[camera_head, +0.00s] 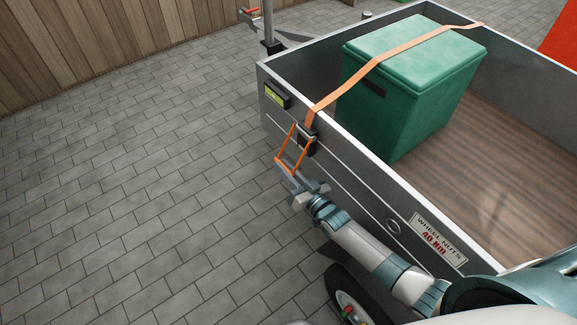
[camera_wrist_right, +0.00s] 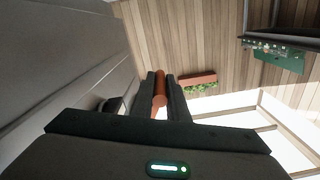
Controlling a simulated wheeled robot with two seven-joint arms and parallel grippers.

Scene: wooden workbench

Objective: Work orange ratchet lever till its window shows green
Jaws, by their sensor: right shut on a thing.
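The orange ratchet lever (camera_head: 279,147) is a thin loop on the black ratchet body (camera_head: 307,141), on the outside of the trailer's side wall. It stands out from the wall and slants down. My right gripper (camera_head: 287,169) is shut on the lever's lower outer end. In the right wrist view the lever's orange bar (camera_wrist_right: 160,92) lies between the two dark fingers (camera_wrist_right: 160,98). A small window (camera_head: 276,95) in a dark frame, left of the ratchet, looks yellow-green with a dark mark. My left gripper is not in view.
An orange strap (camera_head: 385,62) runs from the ratchet over a green lidded box (camera_head: 405,95) in the grey trailer (camera_head: 350,150). A wheel (camera_head: 345,305) sits below the wall. Paving (camera_head: 140,200) left of the trailer is clear. A wooden fence (camera_head: 70,45) stands behind.

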